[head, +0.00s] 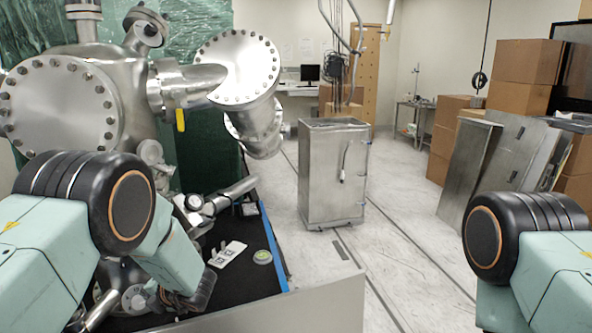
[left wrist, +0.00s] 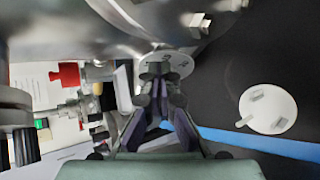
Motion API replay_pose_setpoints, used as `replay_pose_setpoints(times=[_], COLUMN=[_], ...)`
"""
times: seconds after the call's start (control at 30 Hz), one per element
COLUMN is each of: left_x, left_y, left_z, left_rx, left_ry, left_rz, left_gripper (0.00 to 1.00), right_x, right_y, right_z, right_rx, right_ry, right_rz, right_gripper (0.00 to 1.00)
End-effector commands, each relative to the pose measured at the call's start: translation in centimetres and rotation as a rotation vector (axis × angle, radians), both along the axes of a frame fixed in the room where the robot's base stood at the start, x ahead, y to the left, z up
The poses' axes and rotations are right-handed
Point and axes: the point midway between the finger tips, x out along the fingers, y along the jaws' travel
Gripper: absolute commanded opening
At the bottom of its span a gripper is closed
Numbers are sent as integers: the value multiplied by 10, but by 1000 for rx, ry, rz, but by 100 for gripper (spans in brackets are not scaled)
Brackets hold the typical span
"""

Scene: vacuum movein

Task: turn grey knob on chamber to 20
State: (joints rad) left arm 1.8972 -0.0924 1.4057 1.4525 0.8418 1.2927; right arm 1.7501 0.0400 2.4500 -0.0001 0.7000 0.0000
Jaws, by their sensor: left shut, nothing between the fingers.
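The steel chamber (head: 65,105) with its bolted flanges fills the left of the head view, and its shiny underside (left wrist: 110,45) shows at the top of the left wrist view. In the left wrist view, a round grey dial (left wrist: 182,63) with dark marks lies just beyond my left gripper (left wrist: 161,88). It seems to be the grey knob's dial, but the fingers hide much of it. My left gripper is shut and empty, its tips at the dial's near edge; I cannot tell if they touch. My right gripper is out of view.
A white disc (left wrist: 268,108) with raised tabs lies on the black surface, right of my left gripper. In the head view a steel cabinet (head: 333,172) stands on the floor, with cardboard boxes (head: 525,61) at right. Open floor lies around the cabinet.

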Motion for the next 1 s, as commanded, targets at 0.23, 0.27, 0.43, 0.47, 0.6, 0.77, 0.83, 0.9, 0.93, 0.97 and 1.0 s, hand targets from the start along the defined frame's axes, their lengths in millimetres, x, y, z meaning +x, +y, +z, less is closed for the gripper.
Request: replay_pose_setpoints(times=[0.23,0.27,0.43,0.47,0.6,0.77,0.83,0.9,0.93,0.97,1.0], left_x=[-3,-2,-2,-2,0,3,1,-4,-7,-9,-13], left_y=[-4,-5,-6,-6,-8,-12,-14,-17,-19,-20,-22], left_z=[-9,-10,-11,-10,-8,-6,-4,0,1,3,5], left_rx=[-2,-2,-2,-2,-1,-1,-1,1,0,1,1], left_ry=[8,8,7,7,5,4,5,7,5,6,6], left_rz=[3,3,4,4,3,2,2,0,0,-1,-1], left_gripper=[0,0,0,0,0,0,0,0,0,0,0], right_x=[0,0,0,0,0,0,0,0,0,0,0], right_y=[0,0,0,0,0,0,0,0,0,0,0], right_z=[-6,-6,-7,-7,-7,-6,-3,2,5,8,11], right_rx=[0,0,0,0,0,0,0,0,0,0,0], right_ry=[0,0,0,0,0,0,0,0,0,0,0], right_rz=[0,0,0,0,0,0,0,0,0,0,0], right_gripper=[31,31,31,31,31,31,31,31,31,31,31])
